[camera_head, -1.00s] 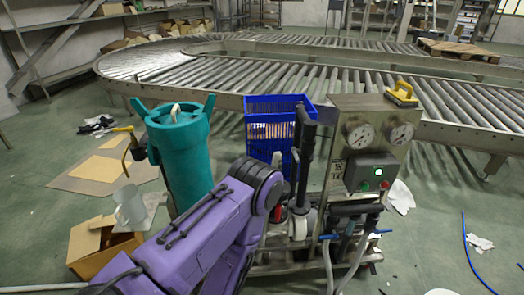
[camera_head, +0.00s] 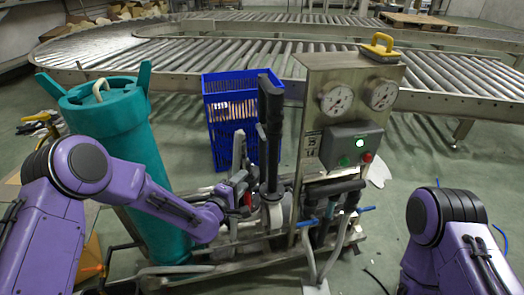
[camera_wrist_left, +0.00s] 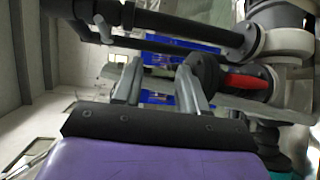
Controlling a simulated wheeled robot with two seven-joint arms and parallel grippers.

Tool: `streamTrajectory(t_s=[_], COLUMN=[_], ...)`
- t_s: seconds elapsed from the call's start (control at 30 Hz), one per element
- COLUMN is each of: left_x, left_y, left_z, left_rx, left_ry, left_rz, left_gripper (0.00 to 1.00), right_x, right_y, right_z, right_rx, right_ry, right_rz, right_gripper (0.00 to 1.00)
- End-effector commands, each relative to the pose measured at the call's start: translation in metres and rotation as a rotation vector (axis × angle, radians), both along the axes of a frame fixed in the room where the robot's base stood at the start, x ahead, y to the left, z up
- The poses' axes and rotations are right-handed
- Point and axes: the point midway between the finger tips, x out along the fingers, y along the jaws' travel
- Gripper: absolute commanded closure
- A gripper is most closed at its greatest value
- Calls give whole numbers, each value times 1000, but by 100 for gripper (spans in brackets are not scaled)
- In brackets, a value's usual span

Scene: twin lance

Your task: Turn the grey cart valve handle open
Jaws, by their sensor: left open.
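The grey cart (camera_head: 325,120) stands in the middle of the head view, with pipes and valves on its left side. A red valve handle (camera_head: 248,200) shows low on these pipes. In the left wrist view the red handle (camera_wrist_left: 247,82) lies to the right of my fingers, next to a dark round part and a white pipe collar. My left gripper (camera_head: 236,186) reaches in from the left, close to the handle. Its two grey fingers (camera_wrist_left: 160,85) are apart with nothing clearly between them. Whether a finger touches the valve, I cannot tell. My right gripper is out of view.
A teal cylinder (camera_head: 125,160) stands left of the cart, behind my left arm. A blue crate (camera_head: 228,140) is behind the pipes. The panel carries gauges (camera_head: 337,99) and a box with a green light (camera_head: 350,147). Blue levers (camera_head: 308,223) sit low right. A roller conveyor (camera_head: 200,55) runs behind.

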Motion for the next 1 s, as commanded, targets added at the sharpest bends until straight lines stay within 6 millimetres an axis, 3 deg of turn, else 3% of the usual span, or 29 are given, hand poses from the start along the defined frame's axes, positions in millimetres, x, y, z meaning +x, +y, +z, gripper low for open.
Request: streamTrajectory(t_s=[0.03,0.1,0.2,0.63,0.8,1.0], left_x=[21,38,50,124,138,140], left_y=[-4,-9,-15,-55,-62,-63], left_z=[20,53,75,86,87,88], left_rx=[-77,-156,-203,-206,-204,-204], left_ry=[-70,-133,-168,-166,-164,-162], left_rz=[-16,-45,-68,-74,-73,-73], left_gripper=[58,58,58,58,58,58], right_x=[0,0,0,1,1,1], right_y=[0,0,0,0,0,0], right_z=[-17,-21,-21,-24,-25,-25], right_rx=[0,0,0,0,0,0], right_ry=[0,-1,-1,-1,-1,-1], right_rz=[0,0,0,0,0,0], right_gripper=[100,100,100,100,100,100])
